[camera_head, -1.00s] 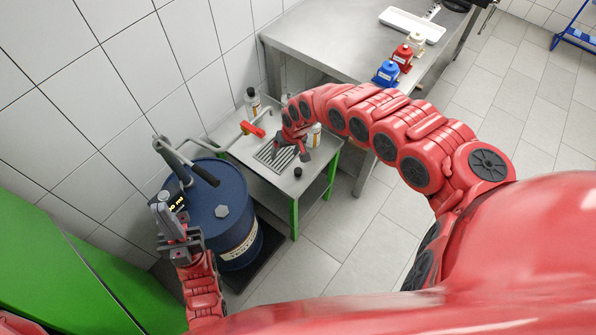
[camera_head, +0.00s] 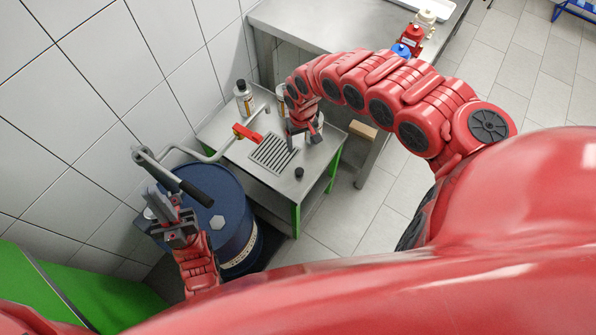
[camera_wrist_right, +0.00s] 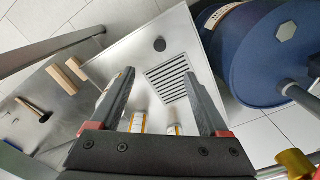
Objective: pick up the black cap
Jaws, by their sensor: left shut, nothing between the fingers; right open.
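The black cap (camera_head: 299,172) is small and round and stands on the small metal table (camera_head: 318,170), near its front edge and beside the drain grate. In the right wrist view the cap (camera_wrist_right: 159,44) lies beyond the fingertips, in line with the gap between them. My right gripper (camera_head: 304,140) is over the small table, behind the cap and apart from it. In the wrist view its fingers (camera_wrist_right: 158,78) are open with nothing between them. My left gripper (camera_head: 166,207) is shut and empty, by the blue drum.
The blue drum (camera_head: 232,208) with a pump handle (camera_head: 187,184) stands left of the small table. A pipe with a red valve handle (camera_head: 247,133) runs over the table. Bottles (camera_head: 244,98) stand at its back. A larger metal table (camera_head: 310,28) is behind.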

